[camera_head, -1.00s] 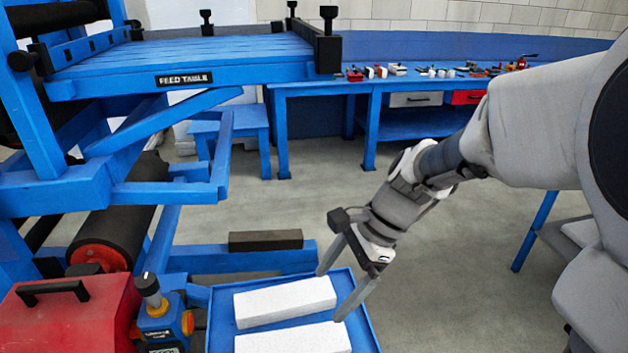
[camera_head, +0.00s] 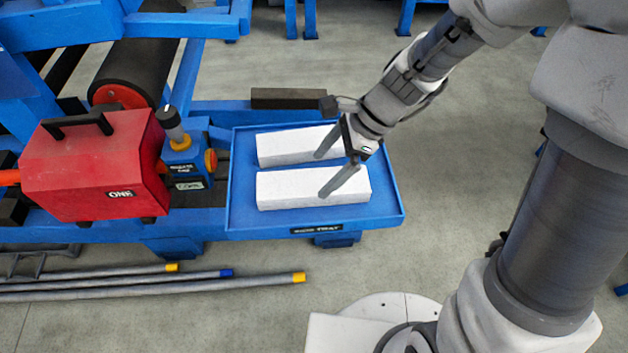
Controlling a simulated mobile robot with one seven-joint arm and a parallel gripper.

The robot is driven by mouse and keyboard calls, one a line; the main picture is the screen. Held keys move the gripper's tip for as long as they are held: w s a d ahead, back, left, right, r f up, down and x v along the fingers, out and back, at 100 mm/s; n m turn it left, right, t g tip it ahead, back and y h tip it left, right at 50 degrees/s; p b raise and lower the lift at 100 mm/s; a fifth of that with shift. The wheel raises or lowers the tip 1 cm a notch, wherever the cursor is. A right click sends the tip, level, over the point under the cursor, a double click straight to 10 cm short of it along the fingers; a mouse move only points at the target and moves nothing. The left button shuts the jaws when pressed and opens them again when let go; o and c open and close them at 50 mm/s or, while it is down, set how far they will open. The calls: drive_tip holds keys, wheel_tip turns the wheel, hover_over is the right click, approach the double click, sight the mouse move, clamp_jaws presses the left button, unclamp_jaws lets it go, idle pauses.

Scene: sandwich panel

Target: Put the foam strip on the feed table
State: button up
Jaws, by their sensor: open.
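Two white foam strips lie side by side in a blue tray (camera_head: 390,208): a back strip (camera_head: 285,146) and a front strip (camera_head: 290,188). My gripper (camera_head: 320,177) is open and empty, reaching in from the upper right. Its fingers overlap the right parts of both strips in the picture, one over the back strip and one over the front strip. I cannot tell whether the fingertips touch the foam or hover above it. The right end of the back strip is partly hidden by my gripper. The feed table top is out of view now; it showed at the upper left earlier.
Left of the tray stand a red box (camera_head: 95,170) with a black handle and a small blue device (camera_head: 187,160) with a knob. A dark block (camera_head: 290,98) lies behind the tray. Several rods (camera_head: 200,285) lie at the lower left.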

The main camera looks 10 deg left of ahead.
sight(315, 182)
drive_tip(key=b+x, duration=0.2)
drive_tip(key=x, duration=0.3)
drive_tip(key=shift+f, duration=0.2)
drive_tip(key=c, duration=1.3)
drive_tip(key=shift+r+p, duration=0.95)
drive_tip(key=shift+r, duration=1.2)
drive_tip(key=d+r+p, duration=0.3)
drive_tip(key=d+r, duration=0.4)
drive_tip(key=d, duration=0.5)
drive_tip(key=w+d+f+n+g+h+p, duration=0.1)
drive_tip(key=w+d+n+h+p, duration=0.1)
drive_tip(key=n, duration=0.3)
drive_tip(key=w+d+n+g+h+p, duration=0.2)
drive_tip(key=w+d+n+p, duration=0.1)
drive_tip(key=w+n+p, duration=0.1)
drive_tip(key=w+d+f+n+g+h+p, duration=0.1)
drive_tip(key=w+d+n+p, duration=0.2)
drive_tip(key=n, duration=0.3)
drive_tip(key=shift+w+d+f+g+h, duration=0.1)
drive_tip(key=shift+w+f+g+h, duration=0.25)
drive_tip(key=shift+w, duration=0.5)
